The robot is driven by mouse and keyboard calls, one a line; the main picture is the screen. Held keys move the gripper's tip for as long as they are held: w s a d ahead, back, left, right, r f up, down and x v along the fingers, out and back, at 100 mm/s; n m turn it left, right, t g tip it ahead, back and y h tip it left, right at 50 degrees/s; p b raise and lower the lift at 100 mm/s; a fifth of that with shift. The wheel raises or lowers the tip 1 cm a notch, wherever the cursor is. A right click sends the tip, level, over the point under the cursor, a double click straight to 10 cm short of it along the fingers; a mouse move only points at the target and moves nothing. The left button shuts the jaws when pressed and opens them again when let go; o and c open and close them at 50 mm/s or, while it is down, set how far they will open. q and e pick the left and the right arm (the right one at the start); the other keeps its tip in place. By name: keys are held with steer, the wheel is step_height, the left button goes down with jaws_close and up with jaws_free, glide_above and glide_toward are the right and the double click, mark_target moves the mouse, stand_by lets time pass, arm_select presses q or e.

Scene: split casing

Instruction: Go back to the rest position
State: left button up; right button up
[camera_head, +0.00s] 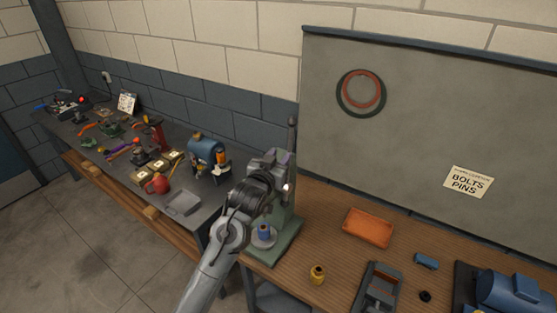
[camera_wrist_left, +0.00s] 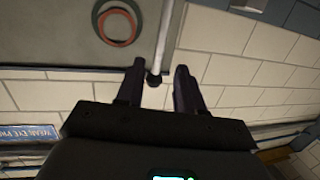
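My left gripper (camera_head: 282,160) is raised in front of the wall, at the corner between the two benches. It is above the green press-like stand (camera_head: 287,235), whose upper part is partly hidden by my arm. A blue cylindrical part (camera_head: 264,232) sits on the stand's round plate, beside my arm. My right gripper is not in view.
The wooden bench holds an orange tray (camera_head: 368,228), a yellow container (camera_head: 317,275), a grey fixture (camera_head: 379,291), a small blue part (camera_head: 427,262) and a blue motor-like casing (camera_head: 508,292). The left bench is crowded with tools. Red and green rings (camera_head: 361,92) hang on the panel.

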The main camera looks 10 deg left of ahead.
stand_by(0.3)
arm_select(q)
steer(key=s+a+f+g+p, duration=0.1)
steer(key=s+f+g+p, duration=0.4)
steer(key=f, duration=1.3)
steer(key=s+a+f+g, duration=0.1)
steer(key=s+f, duration=0.4)
steer(key=s, duration=0.3)
steer(key=s+a+f, duration=0.1)
steer(key=s+f, duration=0.4)
steer(key=s, duration=0.4)
steer(key=s+a+g+y+p, duration=0.1)
steer(key=s+a+g+p, duration=0.15)
steer(key=s, duration=1.35)
steer(key=s+a+r+g, duration=0.1)
steer(key=s+r+g, duration=0.3)
steer(key=s+r, duration=0.3)
steer(key=s, duration=0.3)
steer(key=shift+s+a+r+y, duration=0.25)
steer(key=shift+r+y, duration=0.1)
steer(key=shift+y, duration=0.05)
steer(key=shift+g, duration=0.25)
